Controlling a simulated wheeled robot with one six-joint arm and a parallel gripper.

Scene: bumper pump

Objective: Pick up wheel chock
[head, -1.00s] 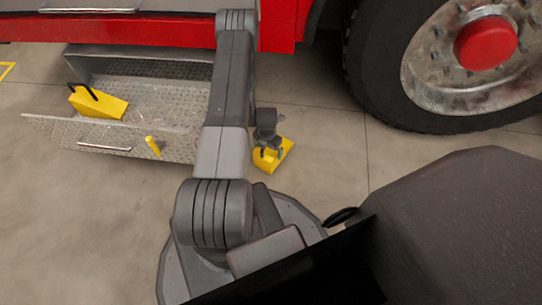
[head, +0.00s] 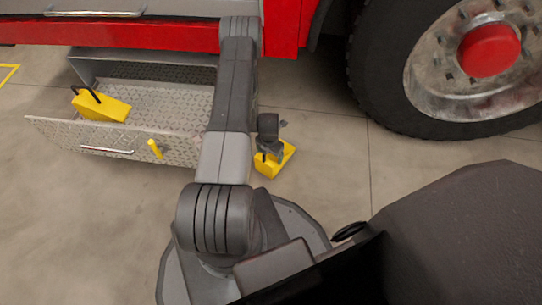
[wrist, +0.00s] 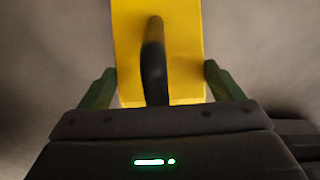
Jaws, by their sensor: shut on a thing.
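One yellow wheel chock (head: 280,163) is at my gripper (head: 268,150), right of my arm in the head view. In the wrist view, the yellow chock (wrist: 185,50) with its black handle (wrist: 154,60) fills the space between the two greenish fingers of my gripper (wrist: 160,84). The gripper is shut on this chock. I cannot tell whether the chock touches the floor. A second yellow chock (head: 108,107) with a black handle lies in the open metal drawer (head: 60,130) at the left.
The drawer sticks out beneath the red vehicle body (head: 150,34), with a yellow peg-like part (head: 155,149) at its front. A large wheel (head: 385,85) stands at the upper right. Bare concrete floor (head: 325,150) lies between the held chock and the wheel.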

